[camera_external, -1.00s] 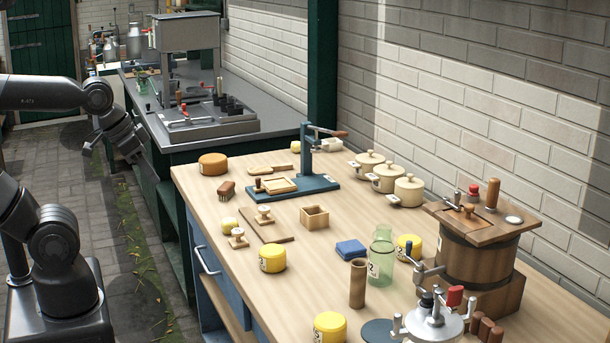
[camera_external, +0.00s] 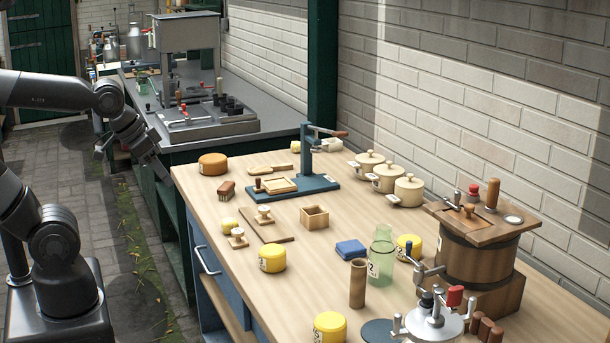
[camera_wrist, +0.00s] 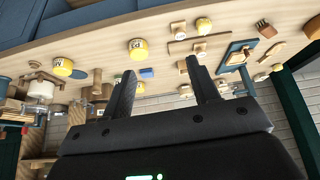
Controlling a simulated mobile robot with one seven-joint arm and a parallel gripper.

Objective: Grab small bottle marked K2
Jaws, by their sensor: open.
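A green see-through glass bottle (camera_external: 381,262) stands upright on the wooden table, right of a brown wooden cylinder. It bears a pale label whose marking seems to end in 2; I cannot read it fully. Another small green glass vessel (camera_external: 142,82) stands on the far grey bench; no mark on it is readable. My gripper (camera_external: 164,176) is beyond the table's left edge, well away from the bottle on the table. In the wrist view my gripper (camera_wrist: 160,78) has its two fingers wide apart with nothing between them.
Yellow tubs (camera_external: 272,258), a blue block (camera_external: 351,249) and a wooden box (camera_external: 314,217) are on the table. A wooden barrel (camera_external: 478,253) and a metal lidded device (camera_external: 434,323) stand at the right front. A blue lever press (camera_external: 306,178) stands at the back.

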